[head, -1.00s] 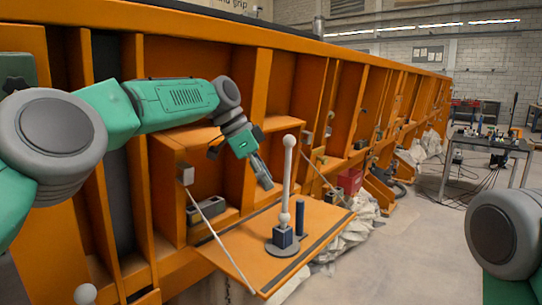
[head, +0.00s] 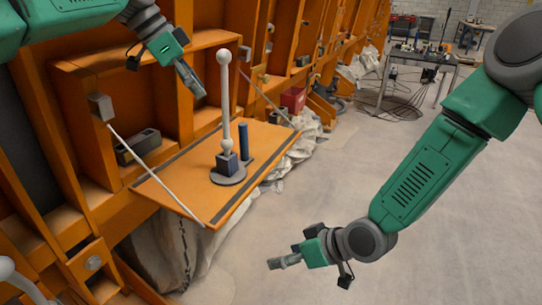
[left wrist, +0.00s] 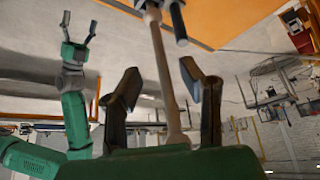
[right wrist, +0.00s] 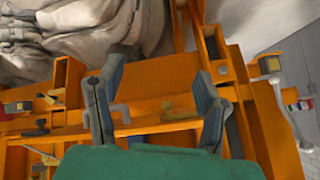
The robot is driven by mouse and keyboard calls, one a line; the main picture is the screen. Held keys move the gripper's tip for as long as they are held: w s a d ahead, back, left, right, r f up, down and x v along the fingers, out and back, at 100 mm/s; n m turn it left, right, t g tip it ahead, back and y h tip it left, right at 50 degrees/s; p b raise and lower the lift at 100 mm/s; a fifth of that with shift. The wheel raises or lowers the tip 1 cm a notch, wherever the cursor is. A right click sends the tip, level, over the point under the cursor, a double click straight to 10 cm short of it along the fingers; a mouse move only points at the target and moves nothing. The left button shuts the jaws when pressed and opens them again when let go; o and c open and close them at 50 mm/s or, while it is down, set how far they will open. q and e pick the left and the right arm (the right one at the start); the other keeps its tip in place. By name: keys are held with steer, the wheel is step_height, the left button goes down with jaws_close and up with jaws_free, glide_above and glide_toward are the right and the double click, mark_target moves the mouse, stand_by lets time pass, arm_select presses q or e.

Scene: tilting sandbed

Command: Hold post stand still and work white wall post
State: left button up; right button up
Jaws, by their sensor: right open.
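The post stand (head: 228,176) has a grey round base, a dark blue block and a short dark blue peg. A tall white post with a ball top (head: 225,95) rises upright from it. My left gripper (head: 192,80) is beside the post's upper part, apart from it in the head view. In the left wrist view, it is open (left wrist: 160,85), with the post showing between its fingers. A white ball-ended piece (head: 8,270) is partly cut off at lower left, perhaps the wall post. My right gripper (head: 275,263) is open and empty, in front of the shelf.
The stand is on an orange fold-out shelf (head: 190,185) held by a thin stay rod. Orange wall frames run behind it; pale bags (head: 285,150) sag below and beside it. A table with tools (head: 420,60) stands far right.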

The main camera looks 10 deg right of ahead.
steer(key=w+a+r+n+t+y, duration=0.2)
steer(key=w+r, duration=0.5)
steer(key=r, duration=0.1)
steer(key=n+t+y, duration=0.1)
steer(key=n, duration=0.1)
glide_toward(234, 160)
steer(key=x, duration=1)
steer(key=shift+w+a+f, duration=0.15)
steer(key=shift+w+a, duration=0.1)
steer(key=shift+a, duration=0.1)
arm_select(q)
steer(key=shift+d, duration=0.25)
arm_select(e)
steer(key=shift+a, duration=0.15)
